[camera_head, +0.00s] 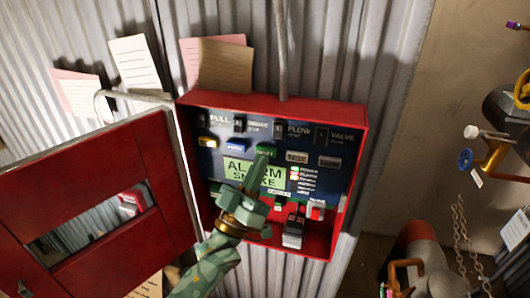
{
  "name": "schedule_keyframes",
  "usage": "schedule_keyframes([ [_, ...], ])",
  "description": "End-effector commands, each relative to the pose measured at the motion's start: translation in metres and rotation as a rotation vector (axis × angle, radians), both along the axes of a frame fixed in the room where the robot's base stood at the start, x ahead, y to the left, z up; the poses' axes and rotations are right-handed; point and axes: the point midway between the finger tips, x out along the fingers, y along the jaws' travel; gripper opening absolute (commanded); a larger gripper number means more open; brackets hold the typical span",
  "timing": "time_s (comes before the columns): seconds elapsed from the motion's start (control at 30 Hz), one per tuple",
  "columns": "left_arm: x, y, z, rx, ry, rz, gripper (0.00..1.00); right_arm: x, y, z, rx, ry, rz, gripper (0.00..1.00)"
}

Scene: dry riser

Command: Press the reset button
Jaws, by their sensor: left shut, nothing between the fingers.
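A red alarm panel (357,130) hangs on the corrugated wall with its door open to the left. Across its blue face runs a row of buttons: a lit amber one (207,142), a blue one (235,146), a green one (266,151) and grey ones to the right. The green button's small label looks like "RESET", but I cannot read it surely. A lit green screen (236,170) below reads "ALARM SMOKE". My left gripper (262,160), green, is shut and empty, its tip just below the green button, covering part of the screen. I cannot tell whether it touches. My right gripper is not in view.
The open red door (88,175) with a window stands left of my left arm. Below the screen is a black block (294,230) in the panel. Paper notes (135,62) hang above. Pipes, a blue valve wheel (465,160) and chains (460,235) are at the right.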

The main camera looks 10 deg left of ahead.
Motion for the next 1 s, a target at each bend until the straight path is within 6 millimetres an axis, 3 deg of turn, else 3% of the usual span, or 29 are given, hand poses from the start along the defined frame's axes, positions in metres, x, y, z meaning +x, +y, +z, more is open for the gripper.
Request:
schedule_keyframes([
  [1.0, 0.0087, -0.0004, 0.0003, 0.0, 0.0, 0.0, 0.0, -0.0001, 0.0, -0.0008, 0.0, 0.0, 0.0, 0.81],
])
